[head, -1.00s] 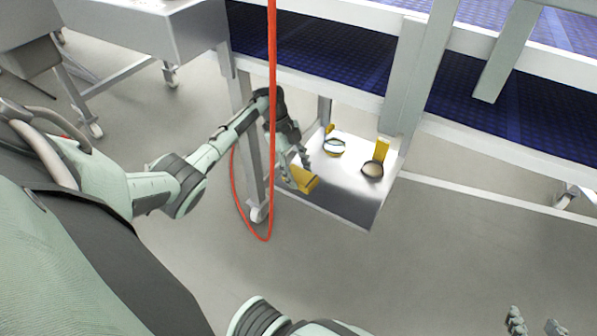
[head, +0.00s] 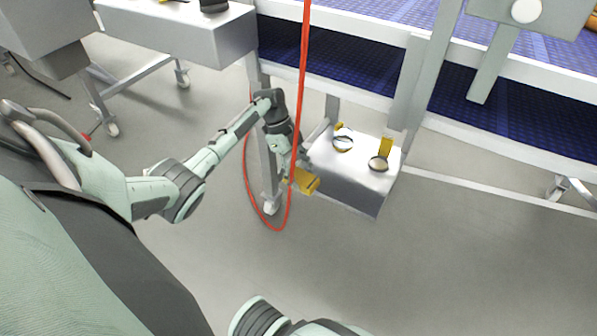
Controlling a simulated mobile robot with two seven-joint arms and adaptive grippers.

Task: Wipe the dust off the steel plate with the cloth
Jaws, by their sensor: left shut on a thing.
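The steel plate (head: 350,176) is a shiny grey surface low down, beyond the table leg and under the blue conveyor. My left gripper (head: 294,172) is at its left edge, shut on the yellow cloth (head: 306,183). The cloth hangs at the plate's left front edge; I cannot tell whether it touches the plate. No dust can be made out at this size. My right gripper is out of view.
The floor in front is clear.

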